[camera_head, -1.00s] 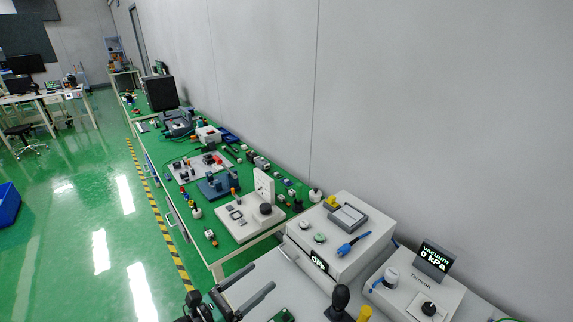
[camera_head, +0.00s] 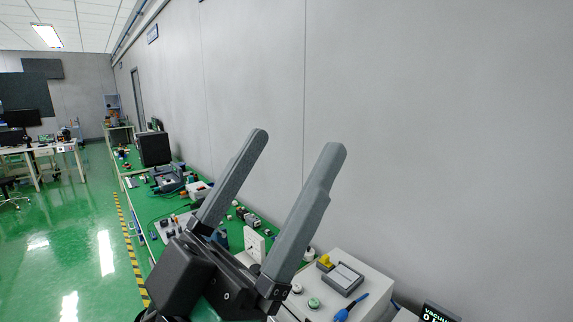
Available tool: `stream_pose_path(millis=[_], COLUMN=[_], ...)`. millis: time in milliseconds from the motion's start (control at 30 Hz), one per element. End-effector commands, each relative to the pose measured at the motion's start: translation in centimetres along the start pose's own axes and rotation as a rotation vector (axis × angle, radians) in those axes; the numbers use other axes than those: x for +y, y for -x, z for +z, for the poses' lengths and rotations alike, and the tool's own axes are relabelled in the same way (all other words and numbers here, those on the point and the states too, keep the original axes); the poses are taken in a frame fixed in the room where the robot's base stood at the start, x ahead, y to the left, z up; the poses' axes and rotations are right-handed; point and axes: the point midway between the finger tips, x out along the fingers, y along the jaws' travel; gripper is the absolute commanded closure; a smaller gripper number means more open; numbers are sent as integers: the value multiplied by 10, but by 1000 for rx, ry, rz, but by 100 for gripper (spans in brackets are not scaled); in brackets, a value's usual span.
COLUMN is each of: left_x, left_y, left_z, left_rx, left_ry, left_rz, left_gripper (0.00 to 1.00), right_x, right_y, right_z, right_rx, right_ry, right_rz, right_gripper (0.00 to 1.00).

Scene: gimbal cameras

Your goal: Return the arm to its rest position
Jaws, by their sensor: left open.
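My left gripper (camera_head: 297,142) is large in the camera_head view, raised in front of the bench with its two long grey fingers pointing up. The fingers are wide apart and nothing is between them. Its dark body hides part of the green-topped bench behind it. My right gripper is not in view.
A white instrument box (camera_head: 367,292) with a yellow knob and a blue-handled item stands at the lower right. A vacuum display (camera_head: 437,313) is cut off by the bottom edge. A green bench (camera_head: 146,207) with several small parts runs along the grey wall (camera_head: 430,130).

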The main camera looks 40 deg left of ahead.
Motion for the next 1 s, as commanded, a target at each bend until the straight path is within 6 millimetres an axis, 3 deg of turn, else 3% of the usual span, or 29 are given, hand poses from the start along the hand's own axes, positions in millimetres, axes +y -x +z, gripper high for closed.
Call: stream_pose_path(millis=[133,233,600,700,800,1000], left_x=[-1,-1,-2,-2,-2,-2], left_y=[-16,-41,-177,-203,-214,-211], left_z=[-14,-37,-162,-186,-196,-193], left_rx=[0,0,0,0,0,-2], left_ry=[-3,-3,-5,-5,-5,-5], left_rz=[-2,-2,-3,-3,-3,-3], left_gripper=[9,9,9,9,9,9], right_x=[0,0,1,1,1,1], right_y=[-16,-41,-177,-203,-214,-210], right_z=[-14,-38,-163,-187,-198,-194], right_rx=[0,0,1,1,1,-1], right_ry=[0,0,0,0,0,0], right_rz=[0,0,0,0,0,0], right_gripper=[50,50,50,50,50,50])
